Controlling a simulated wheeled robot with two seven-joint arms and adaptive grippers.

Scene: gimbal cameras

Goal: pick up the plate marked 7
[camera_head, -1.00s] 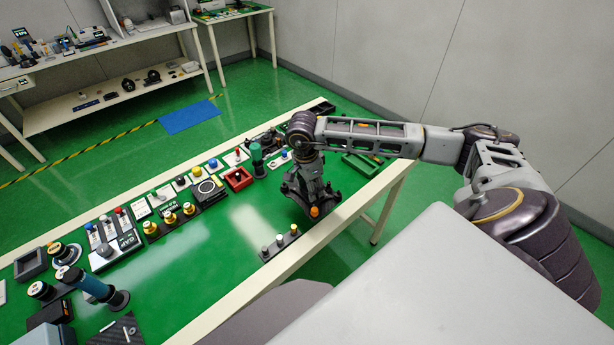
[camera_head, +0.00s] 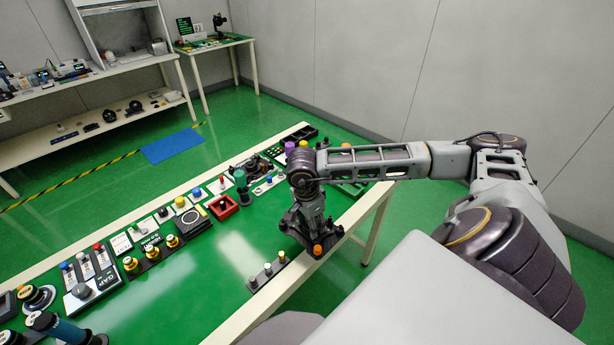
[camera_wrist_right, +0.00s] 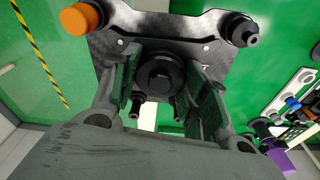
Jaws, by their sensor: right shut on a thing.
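The plate marked 7 is a dark plate (camera_wrist_right: 206,28) in the right wrist view, with a small white 7 on it. It has an orange knob (camera_wrist_right: 80,19) at one corner, a black knob (camera_wrist_right: 243,31) at another and a round black knob (camera_wrist_right: 160,76) in the middle. My right gripper (camera_wrist_right: 165,88) is shut on the middle knob, one finger on each side. In the head view the plate (camera_head: 297,236) shows beneath my right gripper (camera_head: 309,222), near the table's right edge. I cannot tell its height above the table. My left gripper is out of view.
The green table (camera_head: 215,268) carries a strip with three knobs (camera_head: 268,271) near its front edge. A red box (camera_head: 222,207), a dark green upright handle (camera_head: 241,183) and several button panels stand along the far side. A bare green stretch lies left of the plate.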

